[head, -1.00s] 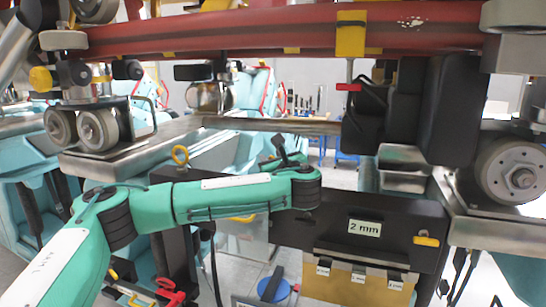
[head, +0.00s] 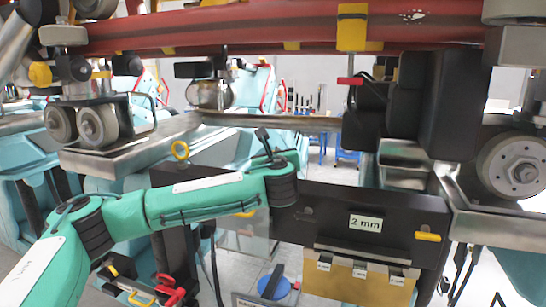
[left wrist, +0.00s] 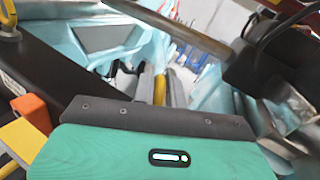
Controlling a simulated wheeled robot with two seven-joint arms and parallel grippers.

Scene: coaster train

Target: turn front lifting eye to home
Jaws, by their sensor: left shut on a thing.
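My left gripper (left wrist: 157,84) is shut on a yellow piece (left wrist: 159,92), upright between its two grey fingers in the left wrist view; it appears to be the front lifting eye. In the head view my left arm reaches in from the left, and the dark end of the left gripper (head: 265,143) shows just above my wrist. The held eye cannot be made out there. My right gripper is not in view.
A red rail (head: 270,30) runs overhead. A dark block (head: 430,105) hangs at the right, above a metal tray (head: 404,165). A black panel with a "2 mm" label (head: 365,224) lies right of my wrist. A wheel (head: 518,170) stands at the far right.

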